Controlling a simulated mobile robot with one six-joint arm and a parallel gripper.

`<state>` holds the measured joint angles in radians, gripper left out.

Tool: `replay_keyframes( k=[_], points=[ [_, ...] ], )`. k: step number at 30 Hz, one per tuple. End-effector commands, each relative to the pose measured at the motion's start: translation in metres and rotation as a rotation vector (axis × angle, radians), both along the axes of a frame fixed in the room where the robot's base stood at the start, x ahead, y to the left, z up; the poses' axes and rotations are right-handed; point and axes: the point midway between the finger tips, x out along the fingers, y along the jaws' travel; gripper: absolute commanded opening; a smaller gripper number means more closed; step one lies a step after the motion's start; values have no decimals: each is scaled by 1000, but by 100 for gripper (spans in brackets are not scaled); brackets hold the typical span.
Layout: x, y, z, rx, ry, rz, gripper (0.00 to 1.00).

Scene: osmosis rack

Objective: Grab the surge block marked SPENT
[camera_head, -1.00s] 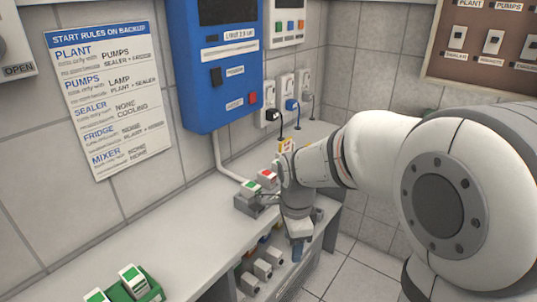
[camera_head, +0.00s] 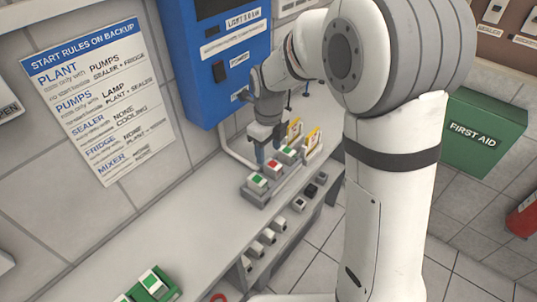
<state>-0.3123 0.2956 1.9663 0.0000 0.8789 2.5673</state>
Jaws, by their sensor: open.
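Small white blocks sit in a grey holder (camera_head: 257,196) on the bench. One has a green top (camera_head: 257,181), one a red top (camera_head: 273,168), and another green-topped block (camera_head: 288,153) is farther back. Any SPENT marking is too small to read, so I cannot tell from lettering which block bears it. My gripper (camera_head: 267,154) points down just above and behind the red-topped block, with its fingers apart and nothing visibly held. Its fingers partly hide the back of the holder.
A blue wall cabinet (camera_head: 225,50) is close behind my gripper. Yellow-marked uprights (camera_head: 313,141) stand at right. A green tray (camera_head: 160,292) with blocks is at front left. The bench middle (camera_head: 185,215) is clear.

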Motion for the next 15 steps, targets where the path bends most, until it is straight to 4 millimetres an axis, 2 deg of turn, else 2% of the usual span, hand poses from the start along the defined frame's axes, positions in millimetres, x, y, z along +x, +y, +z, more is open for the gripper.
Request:
replay_keyframes(
  k=[11, 15],
  points=[
    [-3, -1, -34, -1, 5, 8, 55],
    [-4, -7, -55, -2, 5, 11, 55]
  ],
)
